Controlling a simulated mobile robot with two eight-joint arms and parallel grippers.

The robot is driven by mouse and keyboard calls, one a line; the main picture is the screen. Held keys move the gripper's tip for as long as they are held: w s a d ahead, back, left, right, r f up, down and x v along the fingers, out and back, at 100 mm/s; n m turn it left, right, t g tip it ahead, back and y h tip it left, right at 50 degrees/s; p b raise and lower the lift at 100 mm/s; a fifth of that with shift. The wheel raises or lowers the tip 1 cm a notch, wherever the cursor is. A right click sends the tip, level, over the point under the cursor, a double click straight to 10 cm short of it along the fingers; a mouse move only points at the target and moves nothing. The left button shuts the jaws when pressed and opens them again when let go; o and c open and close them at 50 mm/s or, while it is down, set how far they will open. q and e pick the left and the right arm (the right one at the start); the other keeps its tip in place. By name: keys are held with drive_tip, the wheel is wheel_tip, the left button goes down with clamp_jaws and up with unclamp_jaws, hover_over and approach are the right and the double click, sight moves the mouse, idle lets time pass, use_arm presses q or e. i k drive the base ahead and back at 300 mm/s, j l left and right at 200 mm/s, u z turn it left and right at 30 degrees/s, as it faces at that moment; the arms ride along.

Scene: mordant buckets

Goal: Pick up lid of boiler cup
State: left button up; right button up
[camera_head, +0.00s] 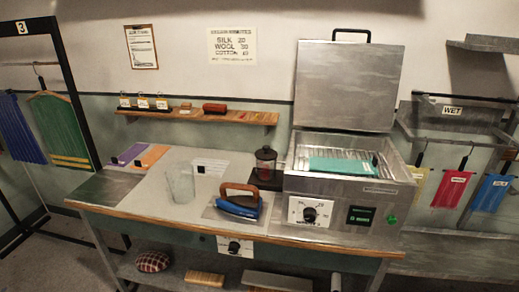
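A small dark, see-through cup (265,168) stands on the table, just left of the metal box. A dark lid (266,153) with a small knob appears to sit on top of it. I cannot tell how tightly it fits. A clear glass beaker (181,184) stands further left on the table. The metal box (350,190) has its large hinged lid (344,85) raised, with a black handle on top. A green item (340,165) lies across its ribbed inside. Neither of my grippers is in view.
An iron (238,203) rests on a plate in front of the dark cup. The table (150,208) is clear at front left. A wall shelf (203,116) runs behind. A clothes rack stands left, and coloured cloths (450,188) hang right.

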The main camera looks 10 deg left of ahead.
sight(266, 154)
drive_tip(key=i+j, duration=0.2)
drive_tip(key=j, duration=0.15)
drive_tip(key=i+j+z, duration=0.1)
drive_tip(key=j, duration=0.25)
drive_tip(key=i+j, duration=0.25)
